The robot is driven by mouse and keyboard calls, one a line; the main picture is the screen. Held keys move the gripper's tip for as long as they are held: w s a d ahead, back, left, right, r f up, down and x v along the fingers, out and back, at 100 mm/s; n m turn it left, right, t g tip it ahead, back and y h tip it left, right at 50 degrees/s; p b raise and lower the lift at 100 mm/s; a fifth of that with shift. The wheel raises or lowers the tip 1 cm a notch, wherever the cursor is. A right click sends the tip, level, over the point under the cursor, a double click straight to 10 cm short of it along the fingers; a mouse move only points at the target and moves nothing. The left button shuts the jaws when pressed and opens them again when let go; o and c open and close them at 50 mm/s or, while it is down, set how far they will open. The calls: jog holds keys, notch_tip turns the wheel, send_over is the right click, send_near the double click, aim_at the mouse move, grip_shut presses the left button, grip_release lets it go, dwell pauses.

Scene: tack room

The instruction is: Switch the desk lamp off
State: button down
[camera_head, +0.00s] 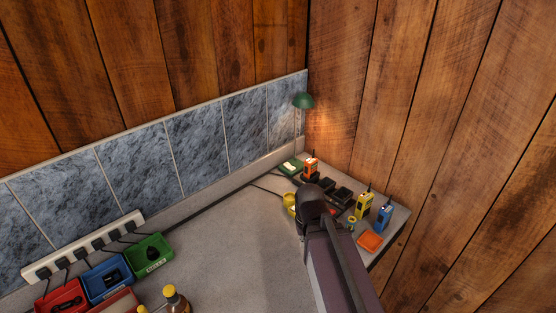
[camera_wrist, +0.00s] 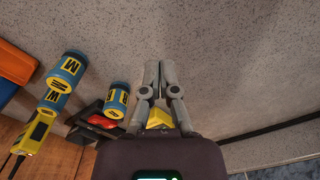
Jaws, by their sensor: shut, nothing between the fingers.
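The desk lamp's green shade (camera_head: 304,101) stands in the far corner, against the tiled strip and wooden wall. A warm glow lies on the wood beside it, so it looks lit. A green block (camera_head: 290,167) lies on the counter below the shade; I cannot tell whether it is the lamp's base. No switch can be made out. In the wrist view my gripper (camera_wrist: 160,68) is shut and empty, pointing over the bare speckled counter. In the head view my dark wrist hides the fingers. The lamp does not show in the wrist view.
An orange radio (camera_head: 311,167), yellow radio (camera_head: 363,205), blue radio (camera_head: 384,217) and orange tray (camera_head: 370,241) crowd the right corner. Blue-and-yellow cylinders (camera_wrist: 68,68) show in the wrist view. Red, blue and green bins (camera_head: 149,253) stand front left. The middle counter (camera_head: 225,240) is clear.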

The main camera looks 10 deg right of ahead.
aim_at(282, 168)
jog(key=shift+d, duration=0.15)
jog(key=shift+w, duration=0.25)
jog(key=w+r+m+h, duration=0.1)
jog(key=w+m, duration=0.1)
jog(key=w, duration=0.4)
jog(key=w+r+m+t+h+p, duration=0.1)
jog(key=w+m, duration=0.1)
jog(key=w, duration=0.5)
jog(key=w+r+m+t+h, duration=0.1)
jog(key=w, duration=0.5)
jog(key=shift+w+d+m+p, duration=0.15)
jog(key=shift+d+m+p, duration=0.05)
jog(key=shift+m+p, duration=0.2)
jog(key=w+a+r+m+t+h, duration=0.2)
jog(key=w+m, duration=0.1)
jog(key=w, duration=0.7)
jog(key=w+a+r+m+t+h+p, duration=0.1)
jog(key=w+a+r+m+t, duration=0.1)
jog(key=w, duration=0.8)
jog(key=shift+a+r+m+h, duration=0.4)
jog(key=shift+a+r, duration=0.3)
jog(key=shift+r, duration=0.1)
jog(key=shift+f, duration=0.1)
